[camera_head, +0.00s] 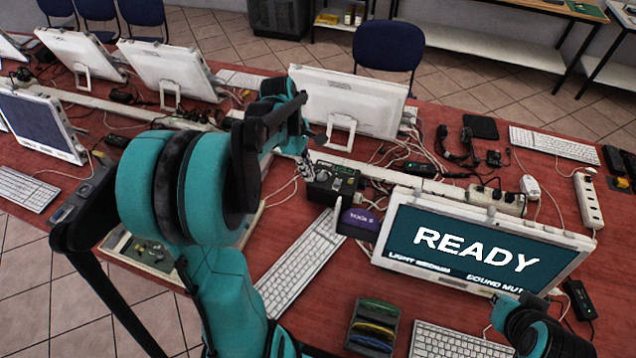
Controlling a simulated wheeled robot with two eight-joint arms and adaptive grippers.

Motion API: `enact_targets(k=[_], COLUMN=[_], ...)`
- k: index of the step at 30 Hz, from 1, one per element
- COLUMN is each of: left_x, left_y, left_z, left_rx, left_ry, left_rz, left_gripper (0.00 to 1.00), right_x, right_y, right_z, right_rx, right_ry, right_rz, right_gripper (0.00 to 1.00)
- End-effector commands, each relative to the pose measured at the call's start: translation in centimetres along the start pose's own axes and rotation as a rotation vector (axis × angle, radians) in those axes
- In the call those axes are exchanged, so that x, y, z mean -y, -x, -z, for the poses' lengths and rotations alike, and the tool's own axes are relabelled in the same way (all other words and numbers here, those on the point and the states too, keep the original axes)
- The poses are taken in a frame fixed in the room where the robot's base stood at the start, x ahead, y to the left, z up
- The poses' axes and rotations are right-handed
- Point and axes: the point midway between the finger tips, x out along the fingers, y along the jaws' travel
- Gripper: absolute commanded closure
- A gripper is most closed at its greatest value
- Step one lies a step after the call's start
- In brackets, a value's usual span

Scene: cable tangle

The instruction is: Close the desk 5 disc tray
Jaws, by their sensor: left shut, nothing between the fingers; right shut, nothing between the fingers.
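A purple box (360,220) with a white label sits just left of the READY monitor. A pale upright plate (338,216) stands at its left side; I cannot tell whether this is the open disc tray. My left gripper (304,166) is shut and empty, just left of a black box with knobs (332,184) and behind and left of the purple box. I cannot tell whether it touches the black box. My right gripper (508,306) is at the lower right, below the monitor, shut and empty; its fingertips are hard to make out.
The READY monitor (480,240) stands right of the purple box. A white keyboard (300,262) and a rack of coloured discs (373,327) lie in front. Cables and a power strip (588,200) lie behind. My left arm hides much of the left desk. Red tabletop shows around the rack.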

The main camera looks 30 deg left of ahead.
Motion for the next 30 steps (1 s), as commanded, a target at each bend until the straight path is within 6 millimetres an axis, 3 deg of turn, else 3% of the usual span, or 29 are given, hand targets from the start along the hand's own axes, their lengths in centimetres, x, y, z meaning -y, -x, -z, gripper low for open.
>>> enact_targets(k=[14,21,30], left_x=[0.0,0.0,0.0], left_y=[-9.7,-10.1,-10.2], left_z=[0.0,-3.2,-3.9], left_rx=[-0.001,-0.002,-0.002], left_ry=[-0.006,-0.008,-0.005], left_rz=[-0.001,-0.001,-0.002], left_gripper=[1.0,1.0,1.0], right_x=[0.0,0.0,0.0], right_y=[-2.3,-2.5,-2.5], right_z=[-1.7,-1.8,-1.8], right_rx=[0.0,0.0,0.0], right_ry=[0.0,0.0,0.0], right_rz=[0.0,0.0,0.0], right_gripper=[1.0,1.0,1.0])
